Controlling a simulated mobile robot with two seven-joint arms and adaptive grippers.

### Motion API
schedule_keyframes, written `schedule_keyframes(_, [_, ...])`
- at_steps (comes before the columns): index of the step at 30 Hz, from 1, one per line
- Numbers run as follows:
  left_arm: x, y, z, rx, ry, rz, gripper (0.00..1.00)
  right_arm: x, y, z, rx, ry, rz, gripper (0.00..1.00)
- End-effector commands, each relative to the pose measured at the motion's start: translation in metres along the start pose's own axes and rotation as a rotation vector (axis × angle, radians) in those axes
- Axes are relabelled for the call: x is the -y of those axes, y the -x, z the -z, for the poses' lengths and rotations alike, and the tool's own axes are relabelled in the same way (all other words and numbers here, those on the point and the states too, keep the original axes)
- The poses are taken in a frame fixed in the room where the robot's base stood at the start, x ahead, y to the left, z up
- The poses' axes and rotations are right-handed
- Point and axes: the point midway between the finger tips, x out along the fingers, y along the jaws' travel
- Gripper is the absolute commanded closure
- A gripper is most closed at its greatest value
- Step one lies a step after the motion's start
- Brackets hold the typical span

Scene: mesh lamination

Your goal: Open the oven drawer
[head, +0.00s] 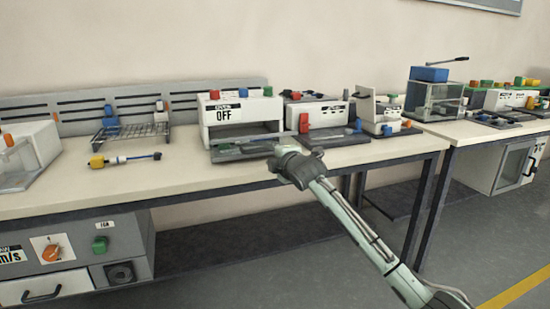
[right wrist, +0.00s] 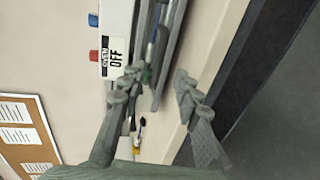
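The oven (head: 208,118) is a white box with an OFF label and a red knob on top, standing on the left table. It also shows in the right wrist view (right wrist: 116,38), turned on its side. Low at its front is a dark grey drawer or tray (head: 232,154) with a thin grey bar above it. I cannot tell how far out the drawer is. My right gripper (head: 279,160) is at the table's front, close to the oven's lower right front. In the right wrist view its fingers (right wrist: 155,84) are apart, with nothing visibly held between them. My left gripper is not in view.
A blue and yellow tool (head: 125,159) lies left of the oven, in front of a wire rack (head: 130,132).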

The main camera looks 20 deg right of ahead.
Motion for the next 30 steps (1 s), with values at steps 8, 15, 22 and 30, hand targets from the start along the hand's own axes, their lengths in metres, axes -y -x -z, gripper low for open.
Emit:
schedule_keyframes(8, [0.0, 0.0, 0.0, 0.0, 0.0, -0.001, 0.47, 0.001, 0.03, 0.001, -0.001, 0.0, 0.001, 0.68])
schedule_keyframes(15, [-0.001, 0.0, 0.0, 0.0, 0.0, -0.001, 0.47, 0.001, 0.032, 0.0, 0.0, -0.001, 0.002, 0.68])
schedule_keyframes(22, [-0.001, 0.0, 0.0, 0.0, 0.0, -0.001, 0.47, 0.001, 0.031, 0.001, 0.0, -0.002, 0.002, 0.68])
schedule_keyframes(30, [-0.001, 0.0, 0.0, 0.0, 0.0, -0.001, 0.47, 0.106, 0.048, 0.005, 0.026, -0.201, 0.156, 0.68])
